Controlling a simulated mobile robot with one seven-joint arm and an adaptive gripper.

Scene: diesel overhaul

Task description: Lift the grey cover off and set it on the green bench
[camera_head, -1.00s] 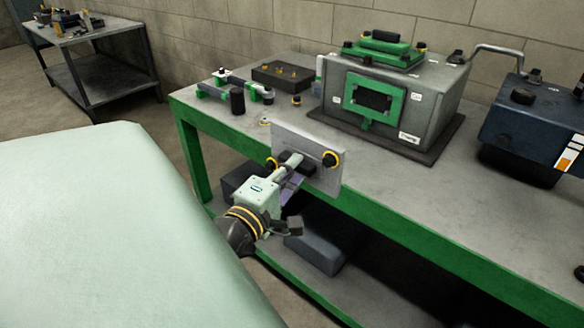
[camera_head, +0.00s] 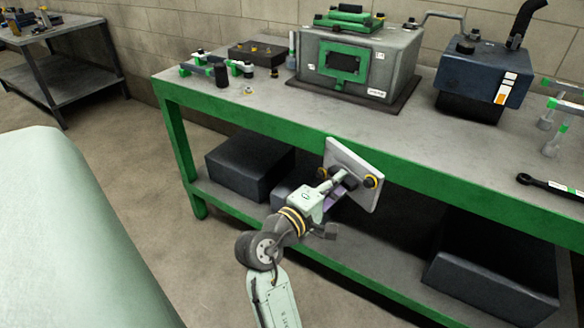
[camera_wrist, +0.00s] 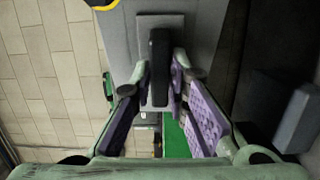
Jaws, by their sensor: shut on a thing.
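The grey cover (camera_head: 360,165) is a flat light-grey plate with black and yellow knobs at its lower corners. It is held tilted in front of the front rail of the green bench (camera_head: 250,124), off any surface. My gripper (camera_head: 338,187) is shut on the cover's dark handle. In the wrist view the black handle (camera_wrist: 160,65) stands between the purple-padded fingers, with the grey plate behind it. The bench has a grey top and green frame. The cover's far face is hidden.
A grey housing (camera_head: 395,75) with a green-framed opening stands on a dark mat at the back. A blue machine (camera_head: 480,80) is right of it. A dark block (camera_head: 257,54) and small fittings lie at left. The front middle of the benchtop is clear. Dark boxes (camera_head: 250,165) sit on the lower shelf.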

